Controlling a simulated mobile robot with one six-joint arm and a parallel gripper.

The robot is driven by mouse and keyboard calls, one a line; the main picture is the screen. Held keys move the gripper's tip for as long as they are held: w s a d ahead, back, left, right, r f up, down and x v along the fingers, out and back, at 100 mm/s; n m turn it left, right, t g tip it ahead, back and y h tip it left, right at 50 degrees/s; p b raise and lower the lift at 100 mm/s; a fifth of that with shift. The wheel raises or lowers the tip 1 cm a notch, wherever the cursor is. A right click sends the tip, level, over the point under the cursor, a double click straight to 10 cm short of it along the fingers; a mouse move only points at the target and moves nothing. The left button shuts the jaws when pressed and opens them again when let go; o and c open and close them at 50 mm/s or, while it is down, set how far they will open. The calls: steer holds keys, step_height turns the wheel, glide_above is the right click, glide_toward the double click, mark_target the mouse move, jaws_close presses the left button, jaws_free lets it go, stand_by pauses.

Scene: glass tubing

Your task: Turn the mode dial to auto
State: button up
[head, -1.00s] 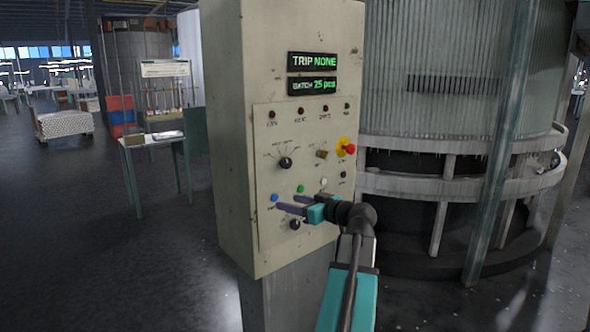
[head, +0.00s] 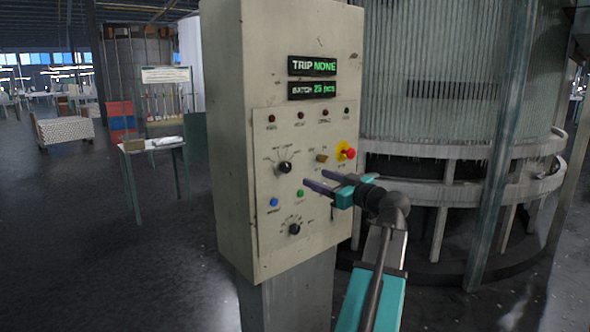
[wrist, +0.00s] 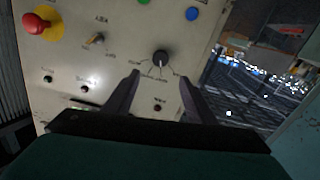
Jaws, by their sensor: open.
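The control panel (head: 262,215) has two black dials. The upper dial (head: 285,167) sits inside a ring of markings, and it also shows in the wrist view (wrist: 160,60). The lower dial (head: 295,229) sits below the blue and green buttons. The labels are too small to tell which one is the mode dial. My gripper (head: 315,178) is open and empty, to the right of and slightly below the upper dial in the head view. In the wrist view the upper dial lies just beyond and between the fingertips (wrist: 160,80), apart from them.
A red stop button (head: 348,153) on a yellow base and a brass selector (head: 321,157) are close above my fingers. A blue button (head: 274,202) and a green button (head: 300,194) are below. A large round machine (head: 430,110) stands right.

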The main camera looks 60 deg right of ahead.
mark_target(288, 167)
steer(key=p+x, duration=0.2)
steer(key=x, duration=1.1)
steer(key=shift+p, duration=0.35)
